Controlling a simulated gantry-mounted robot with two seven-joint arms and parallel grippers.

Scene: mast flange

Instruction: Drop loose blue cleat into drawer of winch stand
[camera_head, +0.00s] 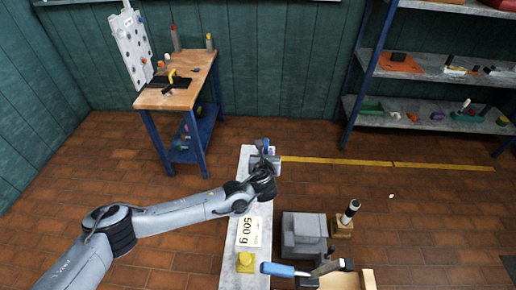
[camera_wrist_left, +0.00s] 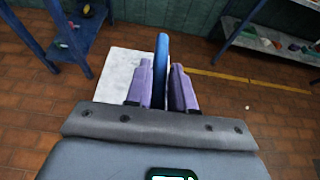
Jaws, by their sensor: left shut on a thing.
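My left gripper (camera_head: 265,158) is above the far end of the pale bench top, its arm reaching in from the left. In the left wrist view its two purple fingers (camera_wrist_left: 162,88) are shut on an upright blue piece, which looks like the blue cleat (camera_wrist_left: 161,62). The lower part of the piece is hidden behind the gripper body. My right gripper is not in view.
The pale bench top (camera_head: 238,206) carries a "500 g" label (camera_head: 249,232) and a yellow piece (camera_head: 245,261). A grey stepped block (camera_head: 303,233), a black-handled tool (camera_head: 350,211) and a blue-handled tool (camera_head: 279,270) are nearby. A workbench (camera_head: 183,95) and shelves (camera_head: 430,70) stand behind.

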